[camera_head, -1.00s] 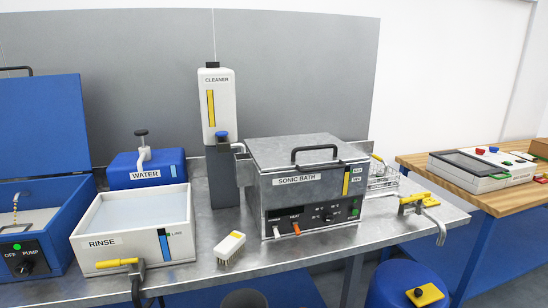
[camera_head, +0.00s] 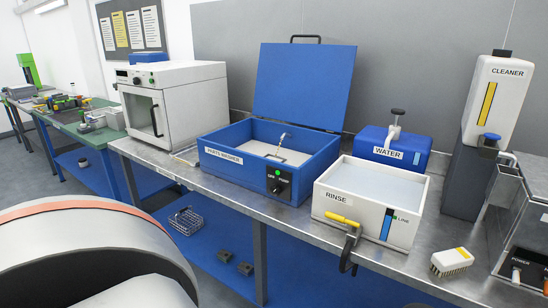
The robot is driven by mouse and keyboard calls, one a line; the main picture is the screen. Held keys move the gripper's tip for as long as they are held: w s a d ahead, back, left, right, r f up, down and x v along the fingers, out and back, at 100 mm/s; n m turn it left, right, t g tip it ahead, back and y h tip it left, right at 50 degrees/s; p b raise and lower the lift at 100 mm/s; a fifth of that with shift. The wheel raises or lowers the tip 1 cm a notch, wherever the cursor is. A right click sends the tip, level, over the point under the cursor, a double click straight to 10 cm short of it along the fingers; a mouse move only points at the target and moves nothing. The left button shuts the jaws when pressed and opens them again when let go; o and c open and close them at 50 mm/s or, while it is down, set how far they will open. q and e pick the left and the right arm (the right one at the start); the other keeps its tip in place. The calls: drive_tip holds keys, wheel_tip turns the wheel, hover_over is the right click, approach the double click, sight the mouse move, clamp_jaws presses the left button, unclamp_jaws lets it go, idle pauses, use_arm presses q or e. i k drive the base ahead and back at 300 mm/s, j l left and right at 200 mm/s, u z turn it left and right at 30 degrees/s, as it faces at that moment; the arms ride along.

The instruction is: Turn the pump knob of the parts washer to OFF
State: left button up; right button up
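The parts washer (camera_head: 225,155) is an open blue box on the metal bench, with its blue lid (camera_head: 303,85) raised at the back. A bent metal spout stands inside its basin. On its front right is a black panel (camera_head: 279,183) with OFF and PUMP lettering and a green lamp (camera_head: 278,172) that looks lit. The dark pump knob (camera_head: 276,189) sits low on this panel; its pointing direction is too small to tell. Neither gripper shows. A large pale rounded part with an orange band, apparently mine, fills the lower left.
The white rinse tub (camera_head: 345,223), with a yellow-handled valve at its front, stands right of the washer. A white oven (camera_head: 172,100) stands to the left. The water can (camera_head: 394,148) and cleaner bottle (camera_head: 492,100) are behind. A wire basket (camera_head: 188,220) lies on the shelf below.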

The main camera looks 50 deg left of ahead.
sight(275, 190)
drive_tip(key=u, duration=1.7)
